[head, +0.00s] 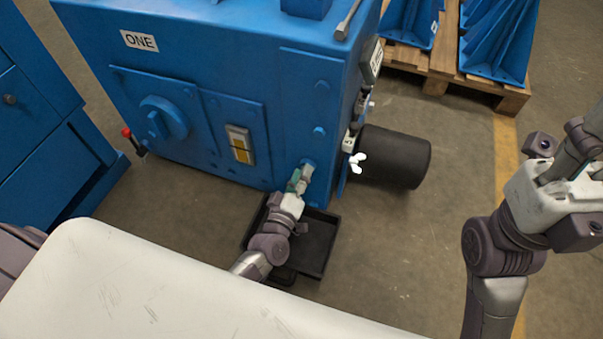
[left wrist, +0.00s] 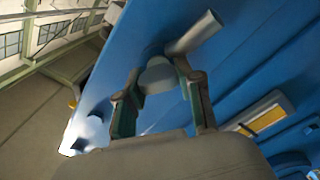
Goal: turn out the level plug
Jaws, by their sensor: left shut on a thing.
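The level plug (left wrist: 158,75) is a grey rounded piece at the blue housing's face in the left wrist view. The green fingers of my left gripper (left wrist: 160,100) stand on either side of it and are shut on it. In the head view my left gripper (head: 297,180) reaches the lower right of the blue housing (head: 200,80); its fingers largely hide the plug there. A short grey cylinder (left wrist: 195,32) sticks out just beside the plug. My right gripper (head: 560,195) is at the right, away from the housing; its fingers are not clear.
A black tray (head: 318,245) lies on the floor below my left gripper. A dark cylinder (head: 395,157) and a white wing-shaped knob (head: 357,162) are to the right of the housing. A pallet (head: 440,68) with blue brackets stands behind. Floor at the right centre is clear.

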